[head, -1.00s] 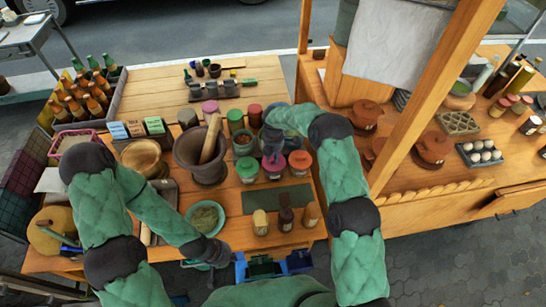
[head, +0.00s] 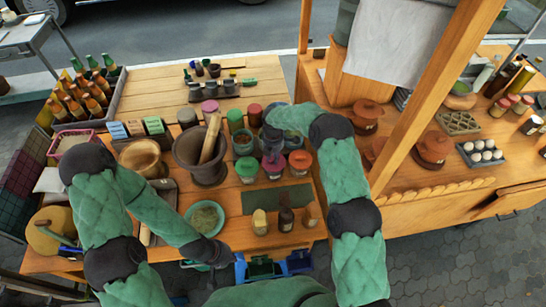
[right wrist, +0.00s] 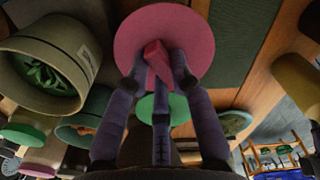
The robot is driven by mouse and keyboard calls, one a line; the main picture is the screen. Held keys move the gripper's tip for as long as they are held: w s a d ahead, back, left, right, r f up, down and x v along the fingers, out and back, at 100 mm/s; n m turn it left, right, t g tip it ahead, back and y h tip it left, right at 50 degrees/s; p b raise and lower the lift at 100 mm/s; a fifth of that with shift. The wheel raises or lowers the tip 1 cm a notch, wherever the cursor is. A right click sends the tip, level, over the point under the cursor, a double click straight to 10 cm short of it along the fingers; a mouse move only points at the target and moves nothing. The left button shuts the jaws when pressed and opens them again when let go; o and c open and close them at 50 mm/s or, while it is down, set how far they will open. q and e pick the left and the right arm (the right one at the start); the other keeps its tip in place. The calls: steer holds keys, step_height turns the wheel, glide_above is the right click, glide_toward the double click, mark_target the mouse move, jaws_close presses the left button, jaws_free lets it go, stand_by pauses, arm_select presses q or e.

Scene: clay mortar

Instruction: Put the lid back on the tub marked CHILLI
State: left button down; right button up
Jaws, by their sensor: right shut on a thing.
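My right gripper (right wrist: 158,72) is shut on the knob of a pink lid (right wrist: 140,32) in the right wrist view. In the head view the gripper (head: 272,150) and pink lid (head: 272,165) are among the tubs, between a green-lidded tub (head: 247,170) and a red-lidded tub (head: 299,162). An open tub (head: 243,143) stands just left of the gripper. The right wrist view also shows an open container (right wrist: 82,45) with green contents. I cannot read CHILLI on any tub. My left gripper (head: 217,258) is low by the table's front edge; its fingers are unclear.
A stone mortar (head: 205,172) with a pestle stands left of the tubs. A green bowl (head: 206,232) is in front of it. A wooden post (head: 420,100) rises on the right.

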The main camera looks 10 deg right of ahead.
stand_by(0.4)
steer(key=o, duration=1.5)
steer(key=shift+r, duration=0.1)
steer(key=shift+r+p, duration=1.35)
steer(key=shift+r, duration=2.05)
jaws_close()
